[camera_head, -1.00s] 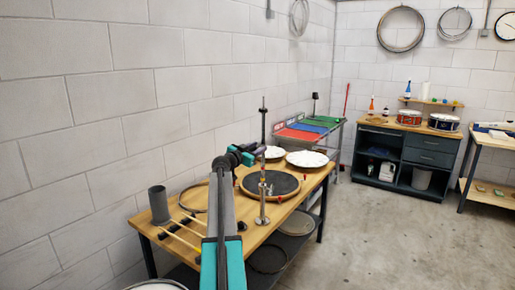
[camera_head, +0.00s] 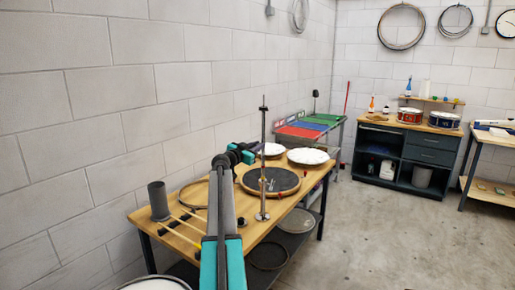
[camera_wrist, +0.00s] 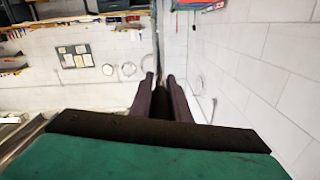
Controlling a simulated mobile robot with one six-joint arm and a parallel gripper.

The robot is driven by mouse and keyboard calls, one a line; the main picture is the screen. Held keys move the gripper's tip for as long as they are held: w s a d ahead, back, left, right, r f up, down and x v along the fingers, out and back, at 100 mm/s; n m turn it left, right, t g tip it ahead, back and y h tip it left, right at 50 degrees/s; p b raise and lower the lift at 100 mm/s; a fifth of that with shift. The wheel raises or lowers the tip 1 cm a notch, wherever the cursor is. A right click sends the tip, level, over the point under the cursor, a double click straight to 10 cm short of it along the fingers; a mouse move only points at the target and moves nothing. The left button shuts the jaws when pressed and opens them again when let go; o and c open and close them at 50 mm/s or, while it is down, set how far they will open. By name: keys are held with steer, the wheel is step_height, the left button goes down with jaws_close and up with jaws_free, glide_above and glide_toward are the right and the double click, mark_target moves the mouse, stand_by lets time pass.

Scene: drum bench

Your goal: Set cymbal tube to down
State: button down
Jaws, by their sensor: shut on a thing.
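The cymbal tube (camera_head: 263,135) is a thin upright rod on a stand with a chrome lower part and round foot at the front edge of the wooden bench (camera_head: 290,210). My gripper (camera_head: 256,150) is beside the rod at mid-height, at the end of my arm reaching from the front. In the wrist view the two dark fingers of my gripper (camera_wrist: 162,78) are close together, with a narrow dark thing between them. I take it to be the tube. The exact contact is small and partly hidden in the head view.
A round dark practice pad (camera_head: 285,181) lies right behind the stand. White drum heads (camera_head: 308,156) lie farther back. A grey cup (camera_head: 158,200) and drumsticks (camera_head: 190,228) are at the bench's left end. The block wall runs close on the left; open floor is on the right.

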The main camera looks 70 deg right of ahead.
step_height(320, 180, down, 13)
steer(key=b, duration=1.6)
steer(key=shift+f+b, duration=0.2)
steer(key=shift+b, duration=0.1)
steer(key=shift+s+f, duration=0.1)
steer(key=c, duration=1.7)
jaws_free()
steer(key=shift+o, duration=0.2)
steer(key=shift+a+r, duration=0.15)
steer(key=shift+r, duration=0.05)
steer(key=b+v, duration=0.1)
steer(key=v, duration=1.2)
steer(key=shift+a+b, duration=0.25)
steer(key=shift+b, duration=0.15)
steer(key=shift+f, duration=0.1)
